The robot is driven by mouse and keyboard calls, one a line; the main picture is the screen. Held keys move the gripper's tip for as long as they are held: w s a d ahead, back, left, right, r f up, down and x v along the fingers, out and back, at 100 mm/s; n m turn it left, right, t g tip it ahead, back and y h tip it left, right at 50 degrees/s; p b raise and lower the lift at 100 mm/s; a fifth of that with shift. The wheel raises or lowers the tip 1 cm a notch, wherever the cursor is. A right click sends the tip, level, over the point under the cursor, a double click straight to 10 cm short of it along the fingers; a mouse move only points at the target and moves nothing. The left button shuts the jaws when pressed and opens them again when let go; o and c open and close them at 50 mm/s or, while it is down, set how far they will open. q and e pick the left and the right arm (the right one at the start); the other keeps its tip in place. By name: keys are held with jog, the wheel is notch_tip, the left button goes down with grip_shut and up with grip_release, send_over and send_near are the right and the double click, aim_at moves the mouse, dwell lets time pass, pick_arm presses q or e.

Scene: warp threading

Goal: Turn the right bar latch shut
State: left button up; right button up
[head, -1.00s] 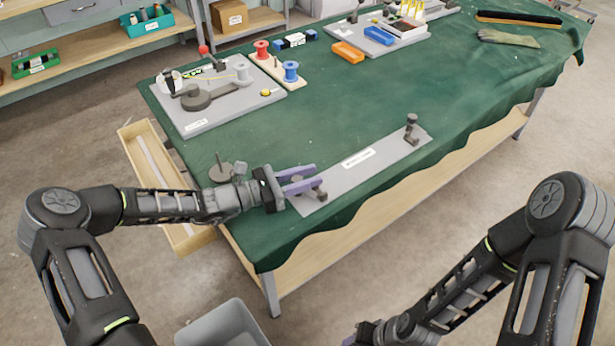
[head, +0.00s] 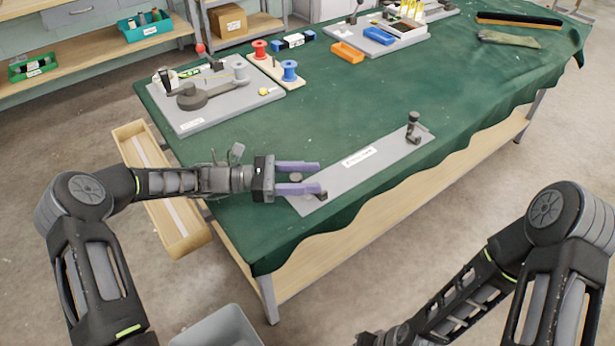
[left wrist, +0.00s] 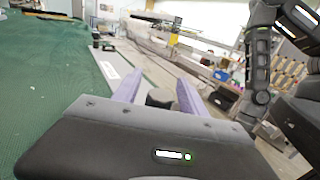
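A grey plate (head: 372,174) with a white label lies along the table's near edge. At its right end stands a dark upright post fitting (head: 413,128), with nothing touching it. At its left end is a dark round-topped fitting (head: 297,177); a dark piece (head: 322,195) sits close by, partly hidden by a finger. My left gripper (head: 319,178) is open, its purple fingers on either side of the round-topped fitting. In the left wrist view a dark round piece (left wrist: 159,97) shows between the fingers; contact cannot be told. My right gripper's fingers are outside the head view. Which fitting is the right latch is unclear.
A grey board (head: 215,98) with a dark lever device is at the back left, beside red and blue spools. A wooden tray (head: 168,205) is off the table's left end. The green cloth centre is clear.

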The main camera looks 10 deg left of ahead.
pick_arm(q)
jog(key=shift+a, duration=0.1)
jog(key=a, duration=0.3)
jog(key=s+a+b, duration=0.1)
jog(key=a, duration=0.3)
jog(key=shift+s+a, duration=0.2)
jog(key=shift+a, duration=0.05)
dwell(0.4)
